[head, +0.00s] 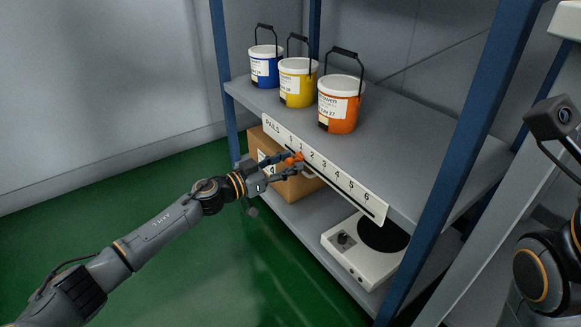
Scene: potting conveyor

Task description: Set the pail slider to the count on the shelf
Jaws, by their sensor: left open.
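Three pails stand in a row on the upper shelf: a blue pail (264,68), a yellow pail (297,86) and an orange pail (339,108), all with white lids and black handles. A white scale strip (344,188) marked PAILS, with numbers up to 6, runs along the shelf's front edge. The orange slider knob (294,158) is near the low end, around the 0 and 1 marks; its exact setting is unclear. My left gripper (292,165) is open at the knob, with its fingers close around it. Contact cannot be told. My right gripper is out of view.
A cardboard box (300,186) sits on the lower shelf behind my left gripper. A white device with a dark round plate (348,262) stands to its right. Blue posts (455,140) frame the shelf. The green floor (150,230) at left is clear.

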